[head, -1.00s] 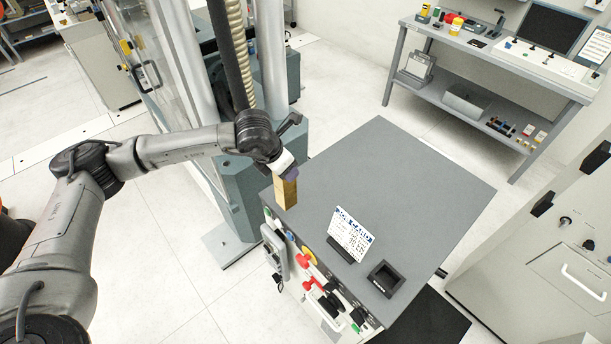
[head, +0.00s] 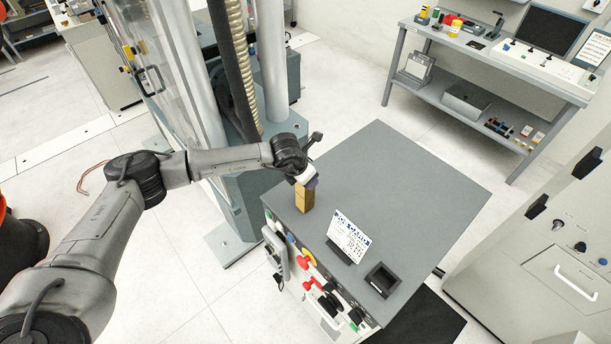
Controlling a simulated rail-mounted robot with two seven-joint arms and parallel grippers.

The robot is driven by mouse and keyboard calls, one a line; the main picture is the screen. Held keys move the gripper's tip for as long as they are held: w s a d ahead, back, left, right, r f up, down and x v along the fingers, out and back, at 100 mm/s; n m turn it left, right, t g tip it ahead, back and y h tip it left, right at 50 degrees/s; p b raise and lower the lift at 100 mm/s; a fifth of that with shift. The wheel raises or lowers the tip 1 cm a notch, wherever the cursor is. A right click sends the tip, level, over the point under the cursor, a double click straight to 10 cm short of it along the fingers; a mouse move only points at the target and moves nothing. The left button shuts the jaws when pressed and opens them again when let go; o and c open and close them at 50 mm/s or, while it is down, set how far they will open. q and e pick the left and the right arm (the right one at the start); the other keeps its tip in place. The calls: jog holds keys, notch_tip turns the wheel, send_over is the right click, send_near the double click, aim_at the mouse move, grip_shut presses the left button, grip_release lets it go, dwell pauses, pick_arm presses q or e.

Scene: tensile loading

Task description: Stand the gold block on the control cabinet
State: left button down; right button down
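The gold block (head: 304,200) is upright over the left part of the grey top of the control cabinet (head: 400,190). Its lower end is at or just above that surface; I cannot tell whether it touches. My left gripper (head: 309,183) comes in from the left and is at the block's upper end, seemingly shut on it. The fingers are small and partly hidden by the wrist. My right gripper is not in view.
A sign card in a black holder (head: 348,236) and a black square tray (head: 382,280) stand near the cabinet's front edge. Red, yellow and green controls line its front face. A grey machine column (head: 275,70) stands behind my arm. The cabinet top's back and right are clear.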

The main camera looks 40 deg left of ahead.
pick_arm(q)
jog(key=shift+f, duration=0.15)
jog(key=shift+f, duration=0.2)
jog(key=c, duration=0.5)
grip_release()
